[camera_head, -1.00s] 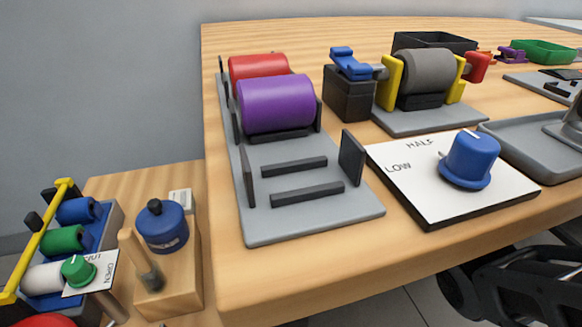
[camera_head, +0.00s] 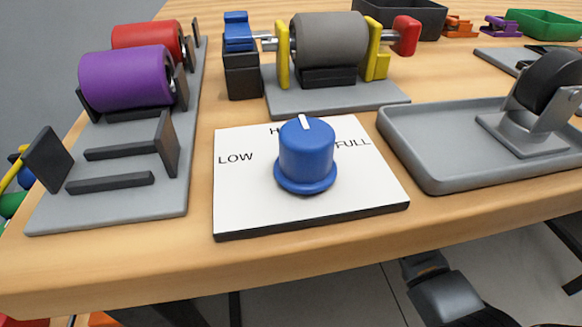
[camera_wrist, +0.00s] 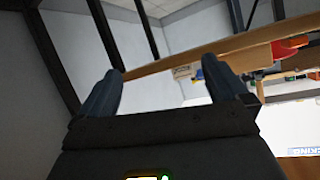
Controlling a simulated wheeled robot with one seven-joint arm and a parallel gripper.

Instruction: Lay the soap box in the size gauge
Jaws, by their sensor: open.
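I cannot make out a soap box or a size gauge in either view. My gripper (camera_wrist: 163,78) shows in the wrist view with its two dark fingers wide apart and nothing between them. Beyond the fingers, the wrist view shows a wooden edge with small coloured items on it, too small to name.
The wooden table (camera_head: 330,262) holds a rack with a purple roll (camera_head: 125,78) and a red roll, a blue knob (camera_head: 306,158) on a white board, a grey roller stand (camera_head: 330,40), and a grey tray (camera_head: 440,175) with a caster wheel. The front edge is clear.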

